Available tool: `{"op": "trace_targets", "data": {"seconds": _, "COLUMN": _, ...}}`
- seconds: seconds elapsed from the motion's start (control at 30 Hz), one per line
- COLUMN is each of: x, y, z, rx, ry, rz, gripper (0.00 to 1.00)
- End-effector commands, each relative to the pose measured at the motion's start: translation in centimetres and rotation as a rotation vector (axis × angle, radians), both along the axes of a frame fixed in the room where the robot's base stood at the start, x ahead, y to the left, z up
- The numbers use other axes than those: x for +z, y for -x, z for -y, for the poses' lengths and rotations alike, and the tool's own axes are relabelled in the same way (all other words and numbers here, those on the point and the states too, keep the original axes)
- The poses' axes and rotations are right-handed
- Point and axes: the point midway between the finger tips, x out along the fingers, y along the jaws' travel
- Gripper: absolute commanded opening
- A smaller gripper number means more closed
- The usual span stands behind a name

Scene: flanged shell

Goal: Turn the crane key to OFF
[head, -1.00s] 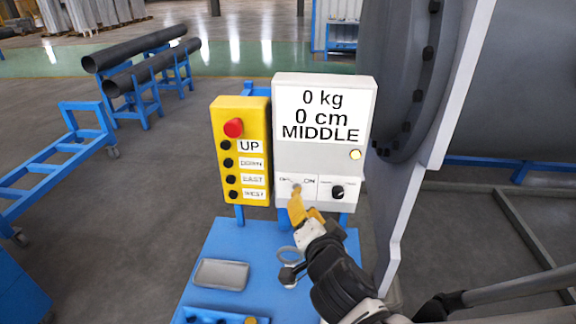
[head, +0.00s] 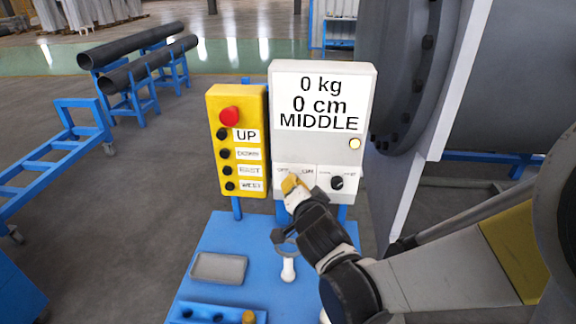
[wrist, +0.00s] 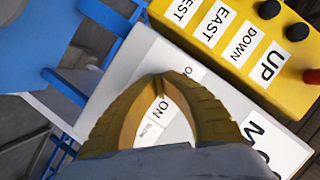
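The grey-white control box (head: 323,145) stands upright and reads 0 kg, 0 cm, MIDDLE. The crane key's switch panel (head: 307,172), with its small OFF and ON labels, is at the box's lower left. My gripper (head: 291,184) is at this panel, its yellow fingers closed together over the key's place. The fingers hide the key, so its angle cannot be seen. In the wrist view my gripper's fingertips (wrist: 164,78) meet in front of the box, and the ON label (wrist: 162,105) shows between the fingers.
A yellow button box (head: 237,143) with a red button is just left of the control box. A black knob (head: 337,183) is right of the key panel. A blue table (head: 222,262) with a grey tray (head: 219,268) is below. A large flanged shell (head: 400,80) stands close on the right.

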Motion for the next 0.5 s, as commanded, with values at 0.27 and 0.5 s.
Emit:
{"op": "trace_targets", "data": {"seconds": 0.27, "x": 0.03, "y": -0.01, "z": -0.01, "rx": 0.001, "ry": 0.01, "rz": -0.001, "gripper": 0.0}}
{"op": "trace_targets", "data": {"seconds": 0.5, "x": 0.09, "y": -0.03, "z": -0.04, "rx": 0.0, "ry": 0.093, "rz": -0.018, "gripper": 0.0}}
